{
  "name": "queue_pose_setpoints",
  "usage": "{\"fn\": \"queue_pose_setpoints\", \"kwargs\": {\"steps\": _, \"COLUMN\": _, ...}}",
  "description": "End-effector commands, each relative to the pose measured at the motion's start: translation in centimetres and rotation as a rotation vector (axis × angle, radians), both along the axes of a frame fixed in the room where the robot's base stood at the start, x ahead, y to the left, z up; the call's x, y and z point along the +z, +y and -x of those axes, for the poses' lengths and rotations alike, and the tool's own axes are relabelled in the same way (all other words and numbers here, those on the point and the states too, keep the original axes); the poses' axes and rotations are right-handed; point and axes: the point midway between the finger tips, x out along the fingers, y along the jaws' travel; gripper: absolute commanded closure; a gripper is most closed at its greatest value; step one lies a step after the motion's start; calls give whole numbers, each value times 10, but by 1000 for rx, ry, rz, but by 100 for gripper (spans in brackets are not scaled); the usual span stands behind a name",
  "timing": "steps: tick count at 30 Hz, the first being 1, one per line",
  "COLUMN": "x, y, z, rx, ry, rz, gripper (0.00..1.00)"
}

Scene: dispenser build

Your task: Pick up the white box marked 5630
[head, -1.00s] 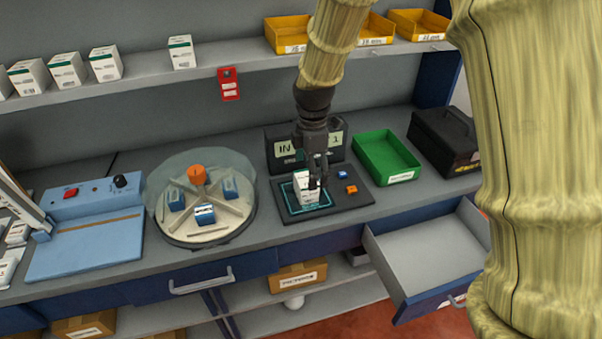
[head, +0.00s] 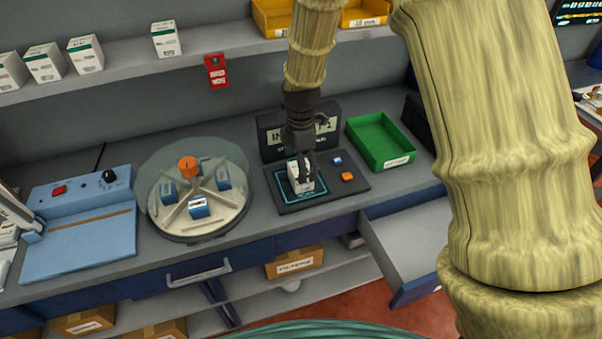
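A white box (head: 294,176) stands on the outlined square of the dark pad (head: 340,194) in the middle of the counter. Its marking is too small to read. My gripper (head: 305,172) points down at this box, with its dark fingers at the box's top and right side. The fingers partly hide the box, and I cannot tell whether they are closed on it. Several other white boxes with green bands, one of them here (head: 166,40), stand on the upper shelf; their numbers cannot be read.
A display (head: 272,138) stands behind the pad, with a green bin (head: 372,128) to its right. A round turntable (head: 236,200) with blue boxes is to the left, beside a light blue device (head: 80,240). An open drawer (head: 405,240) sticks out at front right.

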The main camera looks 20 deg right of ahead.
Motion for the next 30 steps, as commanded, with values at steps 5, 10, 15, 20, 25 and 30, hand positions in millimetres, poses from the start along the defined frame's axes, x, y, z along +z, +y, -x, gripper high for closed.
{"fn": "queue_pose_setpoints", "kwargs": {"steps": 5, "x": -14, "y": -1, "z": 3, "rx": -1, "ry": 4, "rz": 1, "gripper": 8}}
{"fn": "queue_pose_setpoints", "kwargs": {"steps": 10, "x": -31, "y": 0, "z": 4, "rx": 0, "ry": 4, "rz": 1, "gripper": 8}}
{"fn": "queue_pose_setpoints", "kwargs": {"steps": 15, "x": -44, "y": 0, "z": 3, "rx": -1, "ry": 2, "rz": 0, "gripper": 8}}
{"fn": "queue_pose_setpoints", "kwargs": {"steps": 20, "x": -49, "y": 0, "z": 4, "rx": -1, "ry": 2, "rz": 0, "gripper": 8}}
{"fn": "queue_pose_setpoints", "kwargs": {"steps": 25, "x": -49, "y": 0, "z": 3, "rx": -1, "ry": 2, "rz": 0, "gripper": 8}}
{"fn": "queue_pose_setpoints", "kwargs": {"steps": 30, "x": -49, "y": 0, "z": 3, "rx": -1, "ry": 1, "rz": 0, "gripper": 34}}
